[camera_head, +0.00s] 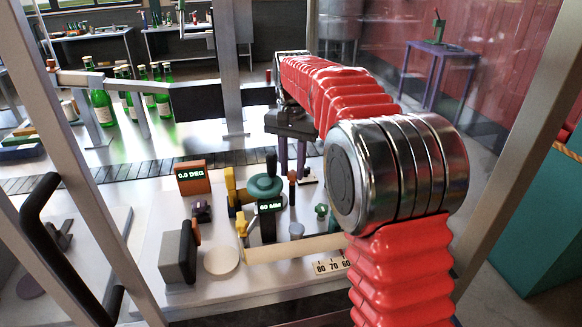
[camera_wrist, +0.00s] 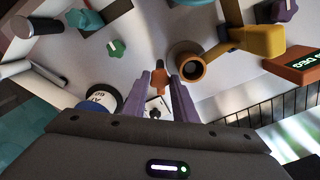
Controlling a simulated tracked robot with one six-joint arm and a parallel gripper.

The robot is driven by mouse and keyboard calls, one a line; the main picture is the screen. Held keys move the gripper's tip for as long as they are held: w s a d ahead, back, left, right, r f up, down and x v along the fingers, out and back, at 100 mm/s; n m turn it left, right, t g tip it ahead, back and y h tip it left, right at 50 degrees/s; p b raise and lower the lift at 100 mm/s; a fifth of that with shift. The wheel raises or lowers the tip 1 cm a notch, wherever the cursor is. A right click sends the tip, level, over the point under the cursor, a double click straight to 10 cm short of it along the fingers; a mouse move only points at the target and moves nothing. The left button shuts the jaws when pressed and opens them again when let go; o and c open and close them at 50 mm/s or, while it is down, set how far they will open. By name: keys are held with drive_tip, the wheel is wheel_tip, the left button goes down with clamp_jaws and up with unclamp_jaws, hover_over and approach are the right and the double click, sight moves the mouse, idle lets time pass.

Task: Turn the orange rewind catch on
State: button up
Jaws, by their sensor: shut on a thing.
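The orange rewind catch (camera_wrist: 158,82) shows in the wrist view as a small upright orange piece between the tips of my two purple fingers. My gripper (camera_wrist: 161,77) is shut on it. In the head view my gripper (camera_head: 293,170) points down at the bench behind the teal reel, and the orange catch (camera_head: 292,180) shows small at the fingertips. My wrist and fingers partly hide it there, and its turn angle is hard to tell.
An orange box (camera_head: 193,177) reads 0.0 DEG. A teal reel (camera_head: 266,188), a dark post with an 80 MM display (camera_head: 269,206) and a yellow lever (camera_head: 241,224) crowd the bench nearby. Green bottles (camera_head: 102,106) stand behind the conveyor (camera_head: 130,171). Frame posts flank the bench.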

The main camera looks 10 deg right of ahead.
drive_tip(key=n, duration=0.4)
drive_tip(key=shift+n, duration=0.3)
drive_tip(key=n, duration=0.4)
drive_tip(key=shift+n, duration=0.3)
drive_tip(key=n, duration=0.4)
drive_tip(key=shift+n, duration=2.3)
drive_tip(key=o, duration=1)
drive_tip(key=shift+o, duration=0.2)
drive_tip(key=shift+r, duration=0.15)
